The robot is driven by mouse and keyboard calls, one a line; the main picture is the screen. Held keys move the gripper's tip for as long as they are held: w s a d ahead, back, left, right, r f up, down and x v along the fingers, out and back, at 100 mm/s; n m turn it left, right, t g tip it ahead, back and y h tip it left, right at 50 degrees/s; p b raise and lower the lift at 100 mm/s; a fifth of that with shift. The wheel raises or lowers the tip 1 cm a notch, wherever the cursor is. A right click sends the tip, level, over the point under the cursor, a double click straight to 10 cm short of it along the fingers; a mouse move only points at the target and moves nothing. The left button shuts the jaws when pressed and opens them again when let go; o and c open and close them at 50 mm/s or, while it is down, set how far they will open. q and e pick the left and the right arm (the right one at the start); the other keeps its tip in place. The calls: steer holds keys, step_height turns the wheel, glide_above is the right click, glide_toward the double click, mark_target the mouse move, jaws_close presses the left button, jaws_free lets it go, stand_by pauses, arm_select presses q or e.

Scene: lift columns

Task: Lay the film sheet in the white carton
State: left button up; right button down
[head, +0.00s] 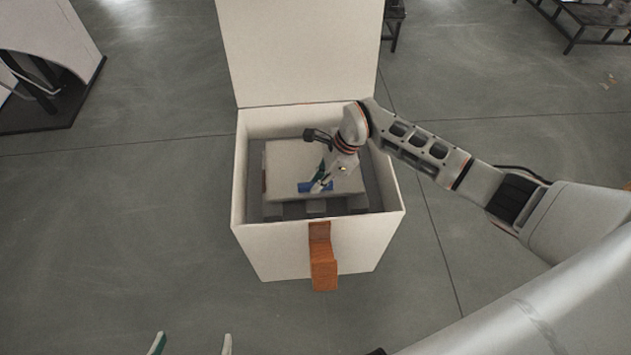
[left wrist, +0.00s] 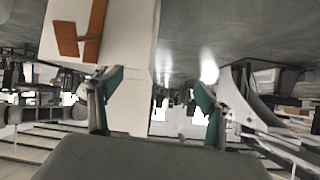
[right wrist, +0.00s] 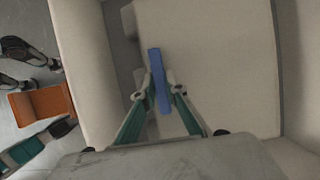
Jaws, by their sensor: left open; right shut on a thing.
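The white carton (head: 262,248) stands open on the floor, its lid (head: 300,50) raised at the back. A pale flat sheet, which looks like the film sheet (head: 290,160), lies level inside the carton walls; it fills much of the right wrist view (right wrist: 215,50). A blue strip (right wrist: 157,75) shows against the sheet, also in the head view (head: 306,187). My right gripper (head: 318,186) reaches into the carton, shut on the blue strip. My left gripper (head: 192,342) is open and empty, low in front of the carton; its fingers show apart in the left wrist view (left wrist: 155,100).
An orange strap (head: 323,262) hangs on the carton's front. Grey blocks (head: 316,207) show inside along the sheet's front edge. A white structure (head: 60,50) stands at the far left and a dark rack (head: 595,20) at the far right. The floor left of the carton is clear.

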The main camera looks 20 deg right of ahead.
steer(key=shift+f, duration=0.15)
arm_select(q)
steer(key=shift+w+d+r, duration=0.25)
steer(key=shift+w+r, duration=0.05)
steer(key=shift+w, duration=0.05)
arm_select(e)
steer(key=shift+f, duration=0.55)
steer(key=shift+f, duration=0.1)
steer(key=c, duration=2)
jaws_free()
steer(key=shift+c, duration=0.2)
